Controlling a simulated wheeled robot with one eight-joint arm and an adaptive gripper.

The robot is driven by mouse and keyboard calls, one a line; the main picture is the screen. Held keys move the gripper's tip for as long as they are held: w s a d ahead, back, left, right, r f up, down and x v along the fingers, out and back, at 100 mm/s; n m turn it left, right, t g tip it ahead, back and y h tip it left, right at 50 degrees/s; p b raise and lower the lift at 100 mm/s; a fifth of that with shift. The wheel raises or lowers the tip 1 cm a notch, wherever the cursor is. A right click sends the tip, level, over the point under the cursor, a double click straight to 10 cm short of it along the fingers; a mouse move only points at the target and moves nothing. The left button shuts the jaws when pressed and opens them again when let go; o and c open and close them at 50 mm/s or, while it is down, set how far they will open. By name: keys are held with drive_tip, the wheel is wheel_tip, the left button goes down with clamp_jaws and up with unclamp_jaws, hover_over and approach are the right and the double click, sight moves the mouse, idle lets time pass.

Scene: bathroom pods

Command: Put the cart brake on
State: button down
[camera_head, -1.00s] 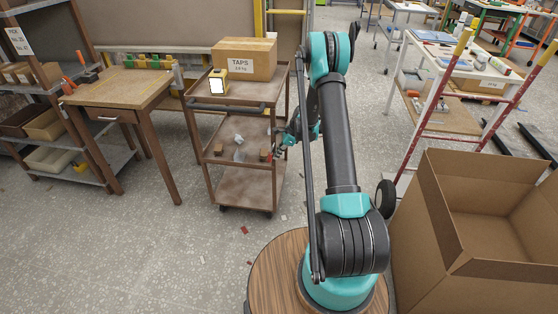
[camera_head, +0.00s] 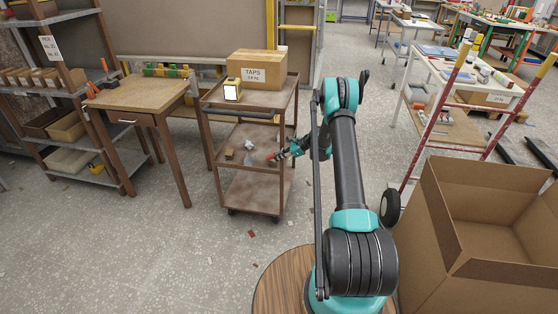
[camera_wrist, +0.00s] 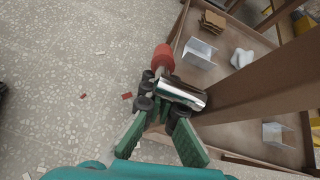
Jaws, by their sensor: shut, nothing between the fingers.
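The brown three-tier cart (camera_head: 262,192) stands left of my arm in the head view. A red knob (camera_wrist: 163,58) and a shiny metal bar (camera_wrist: 180,94), which look like the brake lever, show in the wrist view beside the cart's shelf edge. My gripper (camera_wrist: 165,108) is shut, its fingertips right against or just in front of the metal bar; I cannot tell whether they touch. The red knob sticks out past the fingertips. In the head view my gripper (camera_head: 281,155) is at middle-shelf height by the cart's right side, with a red tip (camera_head: 271,157) at its end.
A TAPS box (camera_head: 258,69) and a small yellow device (camera_head: 232,90) stand on the cart's top. Small metal pieces (camera_wrist: 198,52) lie on the cart's shelf. A wooden table (camera_head: 140,93) is left; an open cardboard box (camera_head: 480,220) is right.

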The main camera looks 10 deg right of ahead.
drive_tip(key=shift+w+a+r+y, duration=0.15)
drive_tip(key=shift+a+y, duration=0.15)
drive_tip(key=shift+y, duration=0.5)
idle(1.7)
drive_tip(key=shift+d, duration=0.1)
idle(0.6)
